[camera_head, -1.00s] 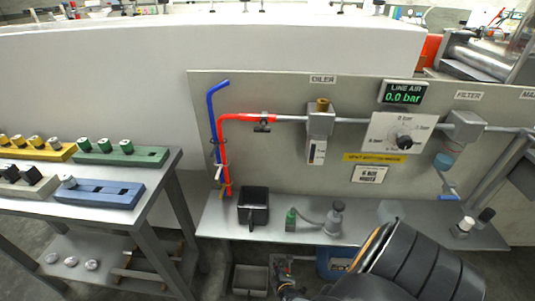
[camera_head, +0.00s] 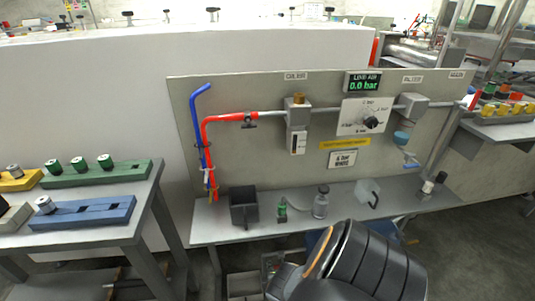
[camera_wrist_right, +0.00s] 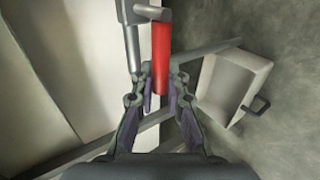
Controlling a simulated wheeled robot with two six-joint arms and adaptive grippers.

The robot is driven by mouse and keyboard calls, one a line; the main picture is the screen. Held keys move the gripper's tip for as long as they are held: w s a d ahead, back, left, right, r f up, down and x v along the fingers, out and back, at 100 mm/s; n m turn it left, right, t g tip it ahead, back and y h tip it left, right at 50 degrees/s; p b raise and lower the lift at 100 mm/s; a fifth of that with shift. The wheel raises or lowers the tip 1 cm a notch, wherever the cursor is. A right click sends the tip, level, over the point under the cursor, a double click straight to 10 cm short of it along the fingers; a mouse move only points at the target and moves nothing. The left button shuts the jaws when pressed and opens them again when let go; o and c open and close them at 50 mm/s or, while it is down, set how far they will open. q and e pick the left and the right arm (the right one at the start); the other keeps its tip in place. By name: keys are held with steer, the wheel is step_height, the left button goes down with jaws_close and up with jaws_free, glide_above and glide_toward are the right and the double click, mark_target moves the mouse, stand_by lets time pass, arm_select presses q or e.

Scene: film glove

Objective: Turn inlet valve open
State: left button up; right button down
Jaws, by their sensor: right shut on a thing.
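The inlet valve's red lever (camera_head: 473,101) shows at the right end of the pipe on the grey panel (camera_head: 240,95). It is also large in the right wrist view (camera_wrist_right: 160,45), beside a grey pipe fitting (camera_wrist_right: 132,30). My right gripper (camera_wrist_right: 161,82) is shut on the lever, with one finger on each side of its lower part. The line air display (camera_head: 363,84) reads 0.0 bar. My left gripper is not in view.
A filter (camera_head: 407,110), a regulator dial (camera_head: 371,122) and an oiler (camera_head: 298,115) sit along the pipe. A shelf below holds a black bin (camera_head: 244,210) and small parts. A side table (camera_head: 140,232) with blocks stands left. A grey open container (camera_wrist_right: 228,88) lies near the gripper.

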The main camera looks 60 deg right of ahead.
steer(key=shift+s+a+f, duration=0.2)
steer(key=shift+s+f, duration=0.05)
steer(key=shift+f, duration=0.05)
steer(key=c, duration=1.4)
jaws_free()
steer(key=shift+w+d, duration=0.1)
steer(key=shift+o, duration=0.2)
steer(key=shift+r, duration=0.1)
steer(key=shift+w+d+r, duration=0.1)
steer(key=shift+r, duration=0.05)
